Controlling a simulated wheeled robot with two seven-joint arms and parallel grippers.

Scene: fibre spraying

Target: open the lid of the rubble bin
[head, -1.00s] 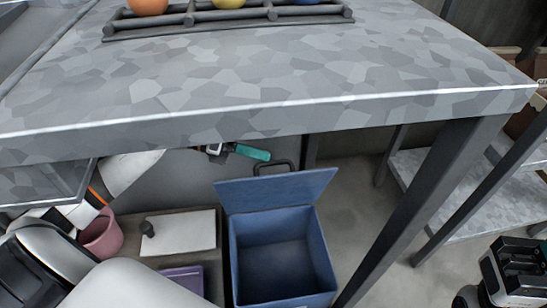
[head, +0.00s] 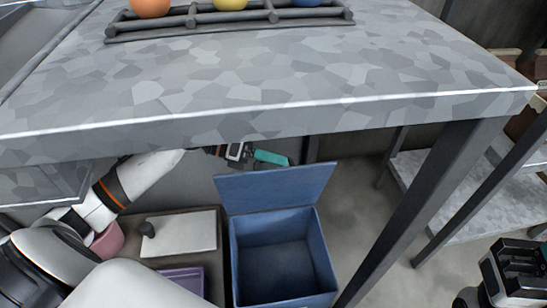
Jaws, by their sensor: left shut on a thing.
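The blue rubble bin (head: 283,262) stands on the floor below the table edge, and I see into its empty-looking inside. Its lid (head: 275,188) is hinged up at the back, leaning steeply away from the opening. My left gripper (head: 272,157), with teal fingers, is at the lid's upper edge, where the dark handle was visible. It is shut on the handle, which is now mostly hidden by the fingers. My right gripper (head: 518,262) is at the lower right, away from the bin; its fingers are too unclear to judge.
A grey patterned table (head: 250,80) spans the view above the bin, its leg (head: 425,205) just right of it. A rack with coloured balls (head: 230,18) lies on top. A white-lidded box (head: 180,232), purple container (head: 180,280) and pink pot (head: 107,242) stand left.

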